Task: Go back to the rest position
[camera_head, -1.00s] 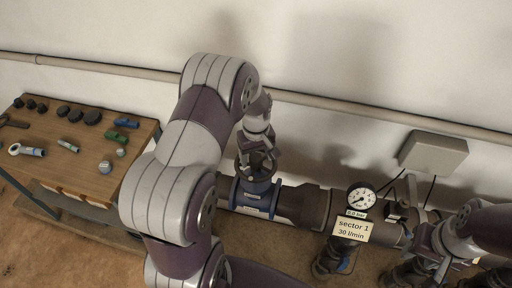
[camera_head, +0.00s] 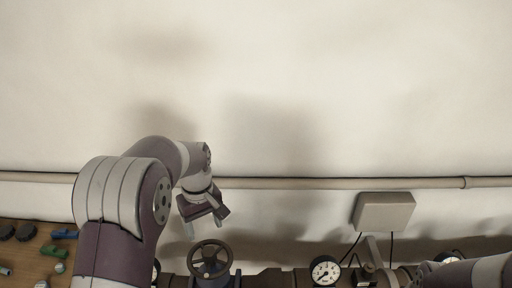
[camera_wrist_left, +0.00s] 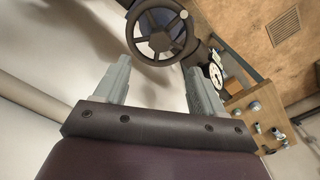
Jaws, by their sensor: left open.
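My left gripper (camera_head: 206,222) is in the head view, above and a little left of a dark valve handwheel (camera_head: 210,258). In the left wrist view its two fingers are spread apart and empty (camera_wrist_left: 155,82). The handwheel (camera_wrist_left: 160,32) lies beyond the fingertips there, apart from them. My right arm enters at the lower right of the head view, but its gripper is out of the frame.
A dark pipe (camera_head: 265,280) runs along the bottom with a round gauge (camera_head: 325,270). A grey box (camera_head: 384,212) is on the wall near a long horizontal pipe (camera_head: 290,183). A wooden table (camera_head: 28,250) with small parts stands at left. The upper wall is clear.

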